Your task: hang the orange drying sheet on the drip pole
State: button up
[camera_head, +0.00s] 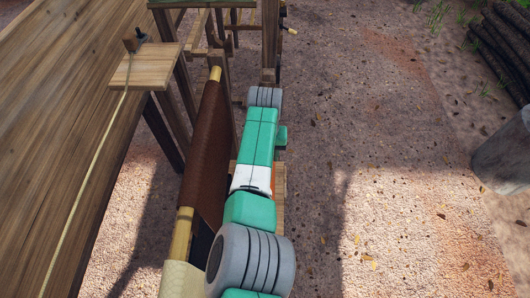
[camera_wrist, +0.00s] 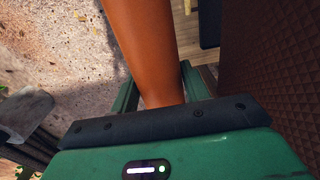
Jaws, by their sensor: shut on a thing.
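The orange drying sheet (camera_wrist: 150,45) is a smooth orange strip in the wrist view, running from the top edge down between my fingers. My gripper (camera_wrist: 160,94) is shut on it. In the head view my arm covers the gripper and nearly all of the sheet; only a thin orange sliver (camera_head: 273,180) shows beside the arm. The drip pole (camera_head: 182,236) is a pale bamboo-like pole left of my arm. A dark brown textured sheet (camera_head: 207,150) hangs on it. The held sheet is apart from this brown sheet (camera_wrist: 285,70) in the wrist view.
A cream sheet (camera_head: 180,282) hangs on the pole's near end. A long wooden table (camera_head: 60,110) with a small board (camera_head: 146,66) stands at left. Wooden framework (camera_head: 270,35) stands at the back. Dark logs (camera_head: 500,50) and a grey stump (camera_head: 505,155) lie right; the ground between is open.

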jog(key=shift+f, duration=0.2)
jog(key=o, duration=1.2)
jog(key=shift+c, duration=0.2)
notch_tip(320, 180, up, 8)
jog(key=shift+f+p, duration=0.1)
jog(key=shift+p, duration=1.15)
